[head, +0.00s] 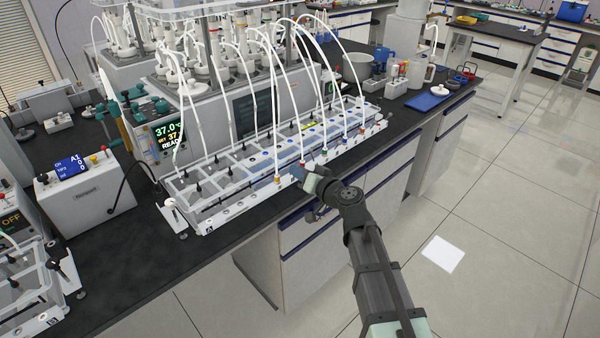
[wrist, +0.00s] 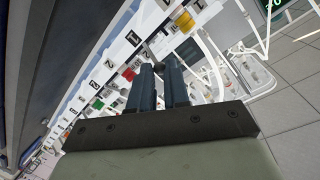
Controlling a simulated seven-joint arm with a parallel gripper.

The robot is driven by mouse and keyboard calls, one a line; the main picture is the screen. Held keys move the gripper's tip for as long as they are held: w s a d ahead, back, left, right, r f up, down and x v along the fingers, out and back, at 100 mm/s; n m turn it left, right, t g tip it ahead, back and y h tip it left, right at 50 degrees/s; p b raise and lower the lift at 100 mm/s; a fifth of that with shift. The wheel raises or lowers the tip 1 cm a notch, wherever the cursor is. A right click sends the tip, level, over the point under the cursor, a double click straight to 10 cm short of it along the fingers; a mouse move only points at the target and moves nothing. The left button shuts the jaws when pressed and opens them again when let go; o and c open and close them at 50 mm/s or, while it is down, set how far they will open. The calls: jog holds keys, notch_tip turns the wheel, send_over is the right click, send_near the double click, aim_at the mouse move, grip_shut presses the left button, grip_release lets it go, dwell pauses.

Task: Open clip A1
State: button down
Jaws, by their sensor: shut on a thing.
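My gripper (head: 301,174) is at the front edge of the long white rack (head: 213,220), between an orange-yellow clip (head: 277,180) and a red clip (head: 302,163). In the wrist view its dark blue fingers (wrist: 160,72) are nearly together, shut on a small grey part (wrist: 145,53) at the rack front, probably a clip's lever. The yellow clip also shows above right there (wrist: 185,22), and the red clip (wrist: 128,75) is just left of the fingers. A green clip (wrist: 98,103) is farther down. The fingers hide most of the gripped part. I cannot read which clip is A1.
White tubes (head: 282,110) arch from the bottles down to the rack. A grey box (head: 85,190) with a blue display showing A1 stands at the left. A blue tray (head: 428,101) lies on the bench at the right. The floor (head: 500,190) in front is open.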

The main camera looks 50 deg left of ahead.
jog(key=c, duration=1.1)
grip_release()
jog(key=s+d+r, duration=0.1)
jog(key=d+r, duration=0.1)
jog(key=d, duration=1.1)
jog(key=shift+d, duration=0.3)
jog(key=shift+r, duration=0.1)
